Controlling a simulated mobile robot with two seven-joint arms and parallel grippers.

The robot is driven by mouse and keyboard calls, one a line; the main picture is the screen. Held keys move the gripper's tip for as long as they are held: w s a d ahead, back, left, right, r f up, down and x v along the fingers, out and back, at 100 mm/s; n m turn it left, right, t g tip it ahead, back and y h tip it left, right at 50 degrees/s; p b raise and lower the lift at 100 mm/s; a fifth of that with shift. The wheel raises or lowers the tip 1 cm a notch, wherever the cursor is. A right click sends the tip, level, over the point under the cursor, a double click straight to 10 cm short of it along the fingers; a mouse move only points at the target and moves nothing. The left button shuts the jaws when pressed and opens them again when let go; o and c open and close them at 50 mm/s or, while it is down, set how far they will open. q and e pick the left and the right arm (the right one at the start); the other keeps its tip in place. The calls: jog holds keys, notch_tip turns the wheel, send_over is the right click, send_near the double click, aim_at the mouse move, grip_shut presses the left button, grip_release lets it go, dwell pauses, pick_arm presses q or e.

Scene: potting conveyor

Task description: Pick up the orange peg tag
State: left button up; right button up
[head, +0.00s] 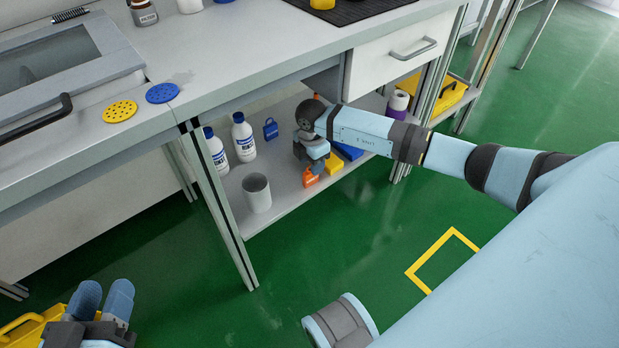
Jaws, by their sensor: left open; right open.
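The orange peg tag (311,179) stands on the low shelf under the bench, near the shelf's front edge. Its upper part is partly hidden by my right gripper. My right gripper (317,165) points down at the tag from above, its fingertips at or just over the tag's top. It is open; I cannot tell whether the tag is between the fingers. My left gripper (102,302) is open and empty at the lower left, away from the shelf.
A blue tag (270,129), white bottles (243,138), a white cup (257,195), a yellow block (334,164) and a blue box (349,150) share the shelf (286,205). The bench top (215,60) overhangs it. A table leg (222,215) stands left. Green floor in front is open.

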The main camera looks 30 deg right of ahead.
aim_at(309, 179)
notch_tip(309, 179, down, 4)
jog(key=shift+f+b, duration=0.15)
jog(key=shift+b, duration=0.9)
pick_arm(q)
jog(key=shift+w+a+r+m+t, duration=0.15)
jog(key=shift+w+a+m+t, duration=0.3)
jog(key=shift+w+m, duration=0.35)
pick_arm(e)
jog(key=shift+c, duration=0.2)
pick_arm(q)
jog(key=shift+s, duration=0.15)
pick_arm(e)
grip_shut()
